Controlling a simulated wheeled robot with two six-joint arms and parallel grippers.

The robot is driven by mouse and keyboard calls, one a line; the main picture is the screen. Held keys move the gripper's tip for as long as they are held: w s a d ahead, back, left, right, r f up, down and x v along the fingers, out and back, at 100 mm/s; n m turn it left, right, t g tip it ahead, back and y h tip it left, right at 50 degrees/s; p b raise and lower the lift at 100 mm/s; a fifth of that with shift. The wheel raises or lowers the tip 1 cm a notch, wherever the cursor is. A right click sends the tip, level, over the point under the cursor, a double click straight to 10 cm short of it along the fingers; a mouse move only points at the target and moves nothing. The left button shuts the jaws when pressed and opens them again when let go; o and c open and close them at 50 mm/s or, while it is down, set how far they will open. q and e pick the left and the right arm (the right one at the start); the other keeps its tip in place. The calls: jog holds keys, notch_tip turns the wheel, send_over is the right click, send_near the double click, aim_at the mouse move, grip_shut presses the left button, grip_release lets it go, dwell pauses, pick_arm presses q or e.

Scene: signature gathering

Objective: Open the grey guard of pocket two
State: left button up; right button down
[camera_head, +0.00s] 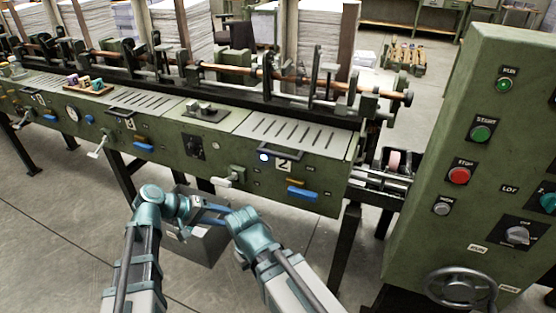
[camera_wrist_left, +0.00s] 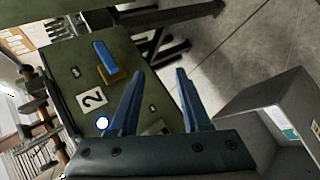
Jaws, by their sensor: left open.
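The grey slotted guard of pocket two (camera_head: 290,131) lies flat on top of the green machine, with a black bar handle (camera_head: 277,128) on it. It looks closed. Below it, the front panel carries the number 2 plate (camera_head: 285,166), which also shows in the left wrist view (camera_wrist_left: 92,98). My left gripper (camera_wrist_left: 159,71) is open and empty, its blue fingers apart in front of the panel, below the guard's level. The guard is not clear in the wrist view. My right arm's wrist is close beside the left one in the head view; its jaws cannot be made out.
A lit round lamp (camera_head: 264,157), a white lever (camera_head: 222,182) and a blue handle (camera_head: 302,192) sit on the front panel. A grey open box (camera_wrist_left: 268,108) is near my left gripper. A green control cabinet (camera_head: 425,155) stands at right. Rods and clamps run behind the guard.

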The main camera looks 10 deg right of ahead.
aim_at(275, 156)
pick_arm(q)
jog(key=w+d+r+n+t+h, duration=0.1)
jog(key=w+d+r+h, duration=0.2)
jog(key=r, duration=0.4)
jog(key=w+d+r+h, duration=0.1)
jog(key=w+r+h, duration=0.25)
jog(key=r, duration=0.25)
jog(key=shift+h, duration=0.45)
jog(key=d, duration=0.4)
jog(key=w+d, duration=0.1)
jog(key=d, duration=0.8)
jog(key=shift+w+d+r, duration=0.15)
jog(key=shift+w, duration=0.15)
grip_shut()
